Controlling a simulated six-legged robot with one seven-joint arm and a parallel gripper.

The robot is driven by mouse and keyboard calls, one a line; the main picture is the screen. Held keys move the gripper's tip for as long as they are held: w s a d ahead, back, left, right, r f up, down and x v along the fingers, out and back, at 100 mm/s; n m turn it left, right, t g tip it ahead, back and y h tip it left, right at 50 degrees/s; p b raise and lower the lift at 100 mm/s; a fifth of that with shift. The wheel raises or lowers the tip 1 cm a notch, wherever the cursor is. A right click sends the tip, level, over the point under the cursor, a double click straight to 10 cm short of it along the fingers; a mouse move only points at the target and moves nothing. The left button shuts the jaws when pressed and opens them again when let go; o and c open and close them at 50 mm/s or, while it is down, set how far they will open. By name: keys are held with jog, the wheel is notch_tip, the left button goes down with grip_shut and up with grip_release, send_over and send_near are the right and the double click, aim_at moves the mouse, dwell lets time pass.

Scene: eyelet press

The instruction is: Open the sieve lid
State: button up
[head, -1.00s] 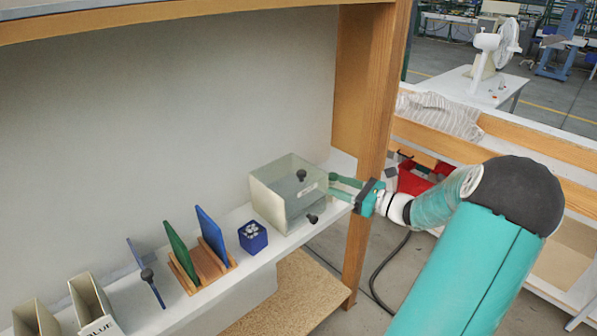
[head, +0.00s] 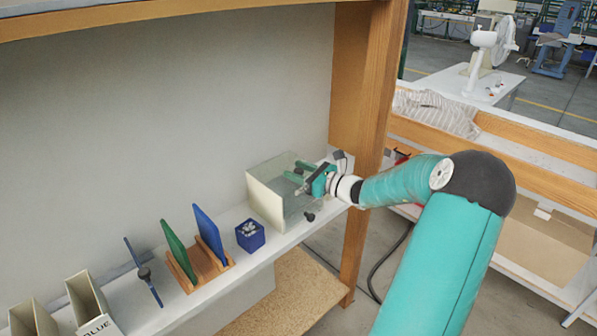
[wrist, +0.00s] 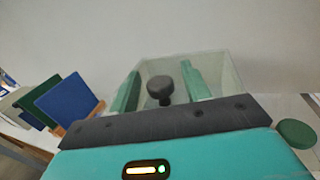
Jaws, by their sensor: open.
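A pale box with see-through sides (head: 267,203) stands on the white shelf; it also shows in the wrist view (wrist: 232,72). I take it for the sieve. A dark round knob (wrist: 159,92) on a short stem shows at the box in the wrist view. My gripper (wrist: 160,74) is open, with one green finger on each side of the knob, not visibly touching it. In the head view, my gripper (head: 300,171) is over the right part of the box and hides the upper knob. The lid's edge is not clear. A second dark knob (head: 310,216) is at the box's front.
A blue cup (head: 251,236) stands left of the box. Beyond it are a wooden rack (head: 215,273) with green (head: 178,251) and blue (head: 208,235) panels, then pale bins (head: 88,297). A wooden post (head: 365,130) rises right of the box, behind my arm.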

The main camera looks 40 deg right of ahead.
grip_shut()
jog(key=shift+r, duration=0.15)
